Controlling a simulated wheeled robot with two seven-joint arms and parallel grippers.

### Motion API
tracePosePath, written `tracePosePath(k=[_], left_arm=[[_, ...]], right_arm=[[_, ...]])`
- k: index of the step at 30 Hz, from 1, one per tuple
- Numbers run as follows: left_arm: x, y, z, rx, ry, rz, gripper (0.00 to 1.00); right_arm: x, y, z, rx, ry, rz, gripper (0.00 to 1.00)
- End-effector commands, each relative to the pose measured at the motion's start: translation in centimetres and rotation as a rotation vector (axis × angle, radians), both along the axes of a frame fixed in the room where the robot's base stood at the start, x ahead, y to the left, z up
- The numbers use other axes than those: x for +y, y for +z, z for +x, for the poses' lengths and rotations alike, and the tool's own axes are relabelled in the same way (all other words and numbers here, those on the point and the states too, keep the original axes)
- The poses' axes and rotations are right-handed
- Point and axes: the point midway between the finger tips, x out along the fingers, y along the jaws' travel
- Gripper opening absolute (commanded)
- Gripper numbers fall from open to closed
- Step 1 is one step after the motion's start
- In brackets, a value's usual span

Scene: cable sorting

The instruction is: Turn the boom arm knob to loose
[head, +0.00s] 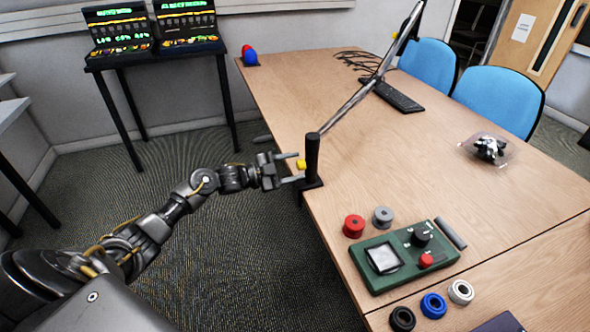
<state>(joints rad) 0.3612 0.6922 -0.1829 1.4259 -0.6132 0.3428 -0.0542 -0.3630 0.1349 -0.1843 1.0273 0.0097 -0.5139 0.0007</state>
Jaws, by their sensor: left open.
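The boom arm has a black upright post (312,158) clamped at the left edge of the table, with a thin metal boom (352,103) slanting up to the right. A small yellow knob (301,165) sits low on the left side of the post. My left gripper (294,168) comes in from the left and is open, one finger above the knob and one below it in the picture. Whether the fingers touch the knob cannot be told. My right gripper is not in view.
On the wooden table (400,160), a green control box (405,255) stands at the front right. Red (354,226) and grey (382,217) rings lie beside it, and more rings lie nearer. A black keyboard (398,97) and cables lie farther back. Blue chairs (502,100) line the right side.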

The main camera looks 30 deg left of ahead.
Motion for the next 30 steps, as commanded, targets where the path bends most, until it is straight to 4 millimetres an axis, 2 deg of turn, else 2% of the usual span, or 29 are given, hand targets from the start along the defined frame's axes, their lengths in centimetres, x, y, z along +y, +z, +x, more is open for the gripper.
tracePosePath(k=[4,12,22,29,30], left_arm=[[-0.49,-0.01,0.51,-0.001,-0.001,-0.001,0.52],[-0.55,0.03,0.56,-0.001,-0.001,-0.001,0.52],[-0.52,0.02,0.54,0.000,0.000,0.000,0.09],[-0.51,0.11,0.55,0.012,0.000,-0.013,0.07],[-0.52,0.15,0.54,0.019,0.000,-0.021,0.07]], right_arm=[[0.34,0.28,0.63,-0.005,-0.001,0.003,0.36],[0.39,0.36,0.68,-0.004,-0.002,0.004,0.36],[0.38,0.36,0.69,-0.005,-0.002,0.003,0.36],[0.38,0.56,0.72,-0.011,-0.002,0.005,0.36],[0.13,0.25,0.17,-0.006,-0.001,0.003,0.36]])
